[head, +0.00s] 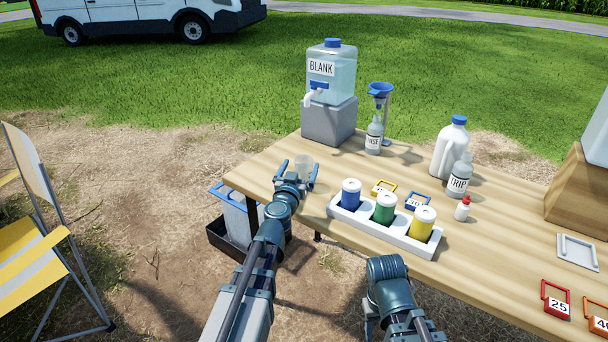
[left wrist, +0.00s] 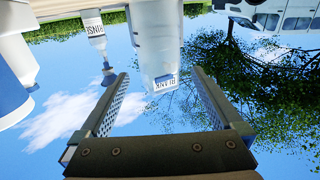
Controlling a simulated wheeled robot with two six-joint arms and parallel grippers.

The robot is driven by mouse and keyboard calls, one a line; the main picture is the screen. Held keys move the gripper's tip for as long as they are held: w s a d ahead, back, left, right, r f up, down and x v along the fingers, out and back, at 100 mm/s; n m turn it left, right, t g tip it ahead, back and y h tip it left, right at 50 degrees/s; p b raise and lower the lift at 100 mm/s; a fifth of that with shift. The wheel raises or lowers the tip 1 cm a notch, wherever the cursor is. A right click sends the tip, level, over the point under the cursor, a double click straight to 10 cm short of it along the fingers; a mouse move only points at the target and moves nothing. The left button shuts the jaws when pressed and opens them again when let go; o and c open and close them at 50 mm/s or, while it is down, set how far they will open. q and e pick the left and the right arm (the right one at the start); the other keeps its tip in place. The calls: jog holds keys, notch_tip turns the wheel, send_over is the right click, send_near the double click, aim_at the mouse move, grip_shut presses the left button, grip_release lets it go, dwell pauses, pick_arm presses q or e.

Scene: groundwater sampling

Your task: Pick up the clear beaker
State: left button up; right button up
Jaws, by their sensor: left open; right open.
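The clear beaker (head: 303,160) is a small, faint see-through cup at the left end of the wooden table in the head view. My left gripper (head: 297,171) is open at the table's left edge, with its fingers pointing toward the beaker. The beaker shows at the fingertips, and I cannot tell how far it sits between them. The left wrist view shows the same open fingers (left wrist: 160,95) apart, with no clear outline of the beaker. My right arm is low in the head view, and its gripper fingers do not show.
The BLANK jug (head: 331,70) stands on a grey block behind the beaker. A white rack (head: 390,232) with blue, green and yellow containers lies close right of my left gripper.

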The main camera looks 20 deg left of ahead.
pick_arm(q)
jog(key=w, duration=0.5)
jog(key=shift+w+a+f, duration=0.1)
jog(key=shift+w+f, duration=0.05)
jog(key=shift+f, duration=0.1)
jog(key=shift+c, duration=0.2)
grip_shut()
